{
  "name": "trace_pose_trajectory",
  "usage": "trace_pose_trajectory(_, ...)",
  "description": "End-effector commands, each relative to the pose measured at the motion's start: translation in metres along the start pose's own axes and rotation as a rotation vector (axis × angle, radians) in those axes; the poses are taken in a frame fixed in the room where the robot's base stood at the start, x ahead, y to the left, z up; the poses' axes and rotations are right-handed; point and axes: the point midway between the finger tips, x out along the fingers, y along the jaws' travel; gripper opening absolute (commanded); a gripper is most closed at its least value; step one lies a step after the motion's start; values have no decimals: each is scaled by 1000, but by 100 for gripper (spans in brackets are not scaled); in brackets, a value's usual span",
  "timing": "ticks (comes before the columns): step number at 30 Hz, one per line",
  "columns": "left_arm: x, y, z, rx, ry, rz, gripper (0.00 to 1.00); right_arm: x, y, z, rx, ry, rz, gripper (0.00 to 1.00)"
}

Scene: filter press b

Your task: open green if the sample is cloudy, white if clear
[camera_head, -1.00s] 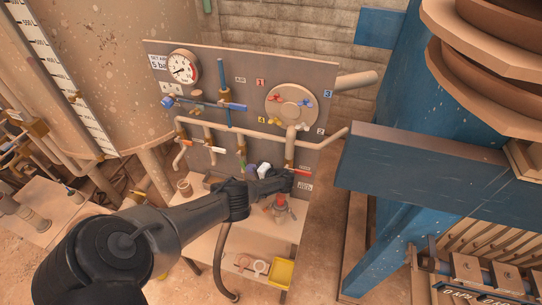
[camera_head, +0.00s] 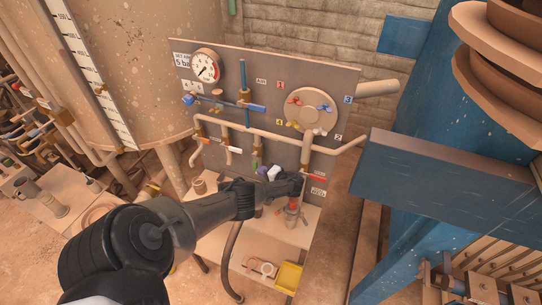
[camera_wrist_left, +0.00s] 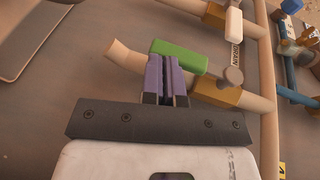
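A green handle (camera_head: 256,160) sits on a valve low on the panel, and it shows large in the left wrist view (camera_wrist_left: 180,56). My left gripper (camera_head: 262,169) is right by it. In the left wrist view its purple fingers (camera_wrist_left: 167,60) are close together, with their tips at the green handle's near edge; I see nothing between them and cannot tell if they touch it. A white handle (camera_wrist_left: 233,24) is on the neighbouring pipe branch, left of the green one in the head view. I cannot make out the sample's clarity. My right gripper is out of view.
The panel also has a pressure gauge (camera_head: 207,66), a blue handle (camera_head: 257,107) and a red handle (camera_head: 315,177). A red-topped item (camera_head: 292,204) and a yellow tray (camera_head: 288,278) are on the stand below. A big blue beam (camera_head: 445,170) bounds the right side.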

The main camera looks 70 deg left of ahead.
Motion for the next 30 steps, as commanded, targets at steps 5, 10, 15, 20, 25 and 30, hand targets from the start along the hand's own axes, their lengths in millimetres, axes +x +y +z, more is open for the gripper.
trace_pose_trajectory(5,2,0,1,1,-2,-1,0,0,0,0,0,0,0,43)
trace_pose_trajectory(10,-3,0,1,1,-2,-1,0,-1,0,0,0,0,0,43)
trace_pose_trajectory(15,-28,0,0,1,0,4,0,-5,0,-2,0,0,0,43)
trace_pose_trajectory(20,-61,0,0,1,2,4,0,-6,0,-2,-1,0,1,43)
trace_pose_trajectory(25,-94,1,0,-1,2,3,0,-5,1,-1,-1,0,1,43)
trace_pose_trajectory(30,-118,1,-1,0,1,3,0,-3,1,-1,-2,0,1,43)
